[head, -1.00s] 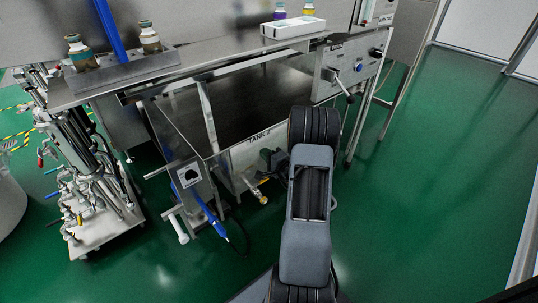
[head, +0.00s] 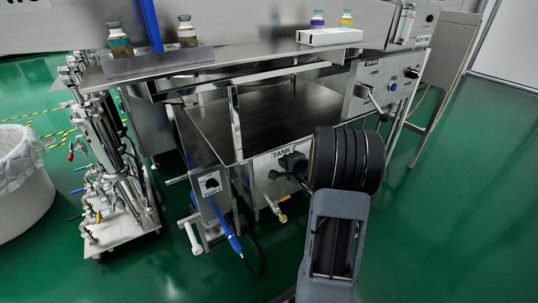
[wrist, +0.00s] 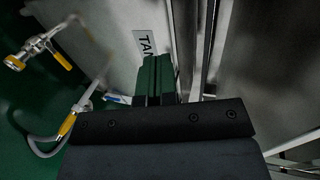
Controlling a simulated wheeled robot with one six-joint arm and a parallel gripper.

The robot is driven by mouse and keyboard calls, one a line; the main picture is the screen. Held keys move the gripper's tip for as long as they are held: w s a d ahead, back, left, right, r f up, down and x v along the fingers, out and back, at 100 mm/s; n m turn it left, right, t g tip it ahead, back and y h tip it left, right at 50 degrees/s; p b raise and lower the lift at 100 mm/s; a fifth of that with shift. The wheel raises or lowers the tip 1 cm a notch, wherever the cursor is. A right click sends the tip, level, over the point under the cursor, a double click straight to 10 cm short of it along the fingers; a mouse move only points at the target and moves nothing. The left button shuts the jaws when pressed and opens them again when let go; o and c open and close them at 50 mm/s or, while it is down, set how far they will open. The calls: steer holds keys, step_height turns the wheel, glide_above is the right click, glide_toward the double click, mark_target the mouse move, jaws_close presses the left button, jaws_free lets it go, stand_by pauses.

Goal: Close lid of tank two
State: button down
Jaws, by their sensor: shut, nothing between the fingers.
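Tank two is the steel tank with the "TANK 2" label (head: 283,152) on its front panel, in the middle of the head view. A dark flat surface (head: 265,118) shows inside its frame, under the upper shelf. I cannot tell surely which panel is the lid or how far open it is. My gripper (head: 292,164) is in front of the tank's front panel, just below and right of the label, and partly hidden by my wrist. In the wrist view my gripper (wrist: 157,72) is shut and empty, beside the partly covered label (wrist: 146,43). Contact with the panel is unclear.
A control panel (head: 385,84) with knobs and a handle is at the tank's right. A yellow-handled valve (head: 281,212) hangs below the tank. Bottles and a white box (head: 330,36) stand on the upper shelf. A pipe trolley and white bin (head: 20,175) are left. Floor at right is clear.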

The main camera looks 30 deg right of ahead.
steer(key=r+b+x, duration=0.1)
steer(key=b+x, duration=0.1)
steer(key=x, duration=0.8)
steer(key=shift+w, duration=0.6)
